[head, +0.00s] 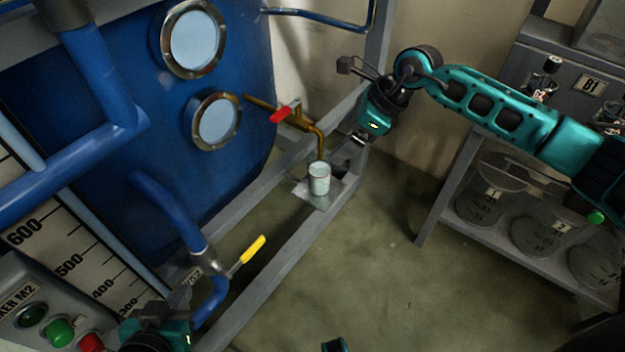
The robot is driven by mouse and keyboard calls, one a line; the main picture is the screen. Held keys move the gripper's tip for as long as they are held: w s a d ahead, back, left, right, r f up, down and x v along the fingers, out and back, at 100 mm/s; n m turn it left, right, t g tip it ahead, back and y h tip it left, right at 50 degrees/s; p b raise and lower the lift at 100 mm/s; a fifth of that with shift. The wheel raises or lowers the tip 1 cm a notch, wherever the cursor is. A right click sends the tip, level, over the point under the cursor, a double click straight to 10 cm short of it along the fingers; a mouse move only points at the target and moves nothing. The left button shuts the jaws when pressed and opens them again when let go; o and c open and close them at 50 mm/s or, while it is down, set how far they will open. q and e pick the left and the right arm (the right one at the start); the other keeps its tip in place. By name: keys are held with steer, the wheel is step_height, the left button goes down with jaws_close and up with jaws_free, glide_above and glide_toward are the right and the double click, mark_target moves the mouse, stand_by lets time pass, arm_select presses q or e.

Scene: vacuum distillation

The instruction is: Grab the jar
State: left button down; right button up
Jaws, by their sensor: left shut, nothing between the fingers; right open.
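The jar (319,179) is a small, pale, glassy cylinder. It stands upright on a small metal plate (304,192) on the grey frame, just below the outlet of a brass pipe (320,146). My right gripper (352,142) is open, to the upper right of the jar and apart from it in the picture. Its fingers are small and dark here, and nothing shows between them. My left gripper (160,312) is at the bottom left, shut and far from the jar. Its fingers are hard to make out.
The brass pipe has a red valve handle (285,112). A blue tank (150,110) stands at left, with a yellow-handled valve (253,249) on a blue pipe. Grey frame beams (285,245) run beside the jar. A shelf (520,236) with round containers stands at right. The middle floor is clear.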

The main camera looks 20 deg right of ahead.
mark_target(320, 174)
steer(key=x, duration=0.4)
steer(key=b+x, duration=0.1)
steer(key=x, duration=0.3)
steer(key=d+b+x, duration=0.1)
steer(key=x, duration=0.3)
steer(key=shift+w+a+f, duration=0.2)
steer(key=shift+w+f, duration=0.15)
steer(key=shift+f, duration=0.1)
steer(key=shift+c, duration=0.4)
steer(key=c, duration=1.1)
steer(key=shift+c, duration=0.2)
steer(key=shift+d+r, duration=0.1)
steer(key=shift+r, duration=0.05)
